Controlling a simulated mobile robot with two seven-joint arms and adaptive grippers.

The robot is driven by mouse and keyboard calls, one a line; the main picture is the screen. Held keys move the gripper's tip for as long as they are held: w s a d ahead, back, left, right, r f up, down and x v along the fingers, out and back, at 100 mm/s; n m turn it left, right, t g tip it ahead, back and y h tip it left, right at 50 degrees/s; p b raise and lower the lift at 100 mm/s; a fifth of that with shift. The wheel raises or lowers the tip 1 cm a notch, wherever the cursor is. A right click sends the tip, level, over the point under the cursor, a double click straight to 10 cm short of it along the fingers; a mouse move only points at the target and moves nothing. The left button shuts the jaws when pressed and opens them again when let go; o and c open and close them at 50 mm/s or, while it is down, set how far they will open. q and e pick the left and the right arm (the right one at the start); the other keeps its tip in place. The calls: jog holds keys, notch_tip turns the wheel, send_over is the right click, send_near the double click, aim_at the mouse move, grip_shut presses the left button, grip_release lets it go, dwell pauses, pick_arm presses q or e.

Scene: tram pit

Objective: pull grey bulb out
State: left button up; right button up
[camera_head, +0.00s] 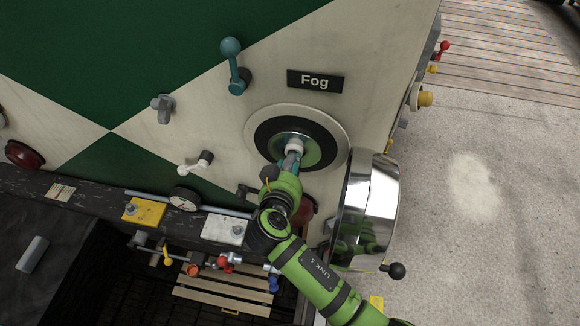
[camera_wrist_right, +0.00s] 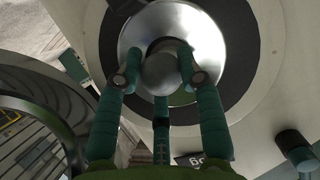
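The grey bulb (camera_head: 294,145) sits in the middle of the round, shiny fog lamp reflector (camera_head: 317,152) under the "Fog" sign. In the right wrist view the bulb (camera_wrist_right: 161,73) shows as a rounded grey end in front of the silver reflector (camera_wrist_right: 205,42). My right gripper (camera_head: 291,160) reaches into the lamp from below. In the wrist view its fingertips (camera_wrist_right: 160,70) stand close around the bulb, on both sides and below. I cannot tell whether they press on it. My left gripper is not in view.
The mirror-like lamp cover (camera_head: 378,195) hangs open just right of my right arm. A teal lever (camera_head: 234,65), a grey knob (camera_head: 162,108) and a black-and-white handle (camera_head: 196,162) stick out of the panel on the left. A ledge with a gauge (camera_head: 185,199) runs below.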

dwell(1.2)
jog(key=shift+s+a, duration=0.1)
jog(key=shift+s, duration=0.2)
jog(key=shift+s+a, duration=0.15)
jog(key=shift+s, duration=0.65)
jog(key=shift+s+a, duration=0.15)
jog(key=shift+s, duration=0.65)
dwell(0.7)
jog(key=shift+s+a, duration=0.15)
jog(key=shift+s, duration=0.7)
jog(key=shift+r, duration=0.15)
notch_tip(320, 180, up, 8)
jog(key=p, duration=0.5)
jog(key=shift+p, duration=0.4)
jog(key=shift+s+a+f, duration=0.1)
jog(key=shift+a+f, duration=0.1)
dwell(0.3)
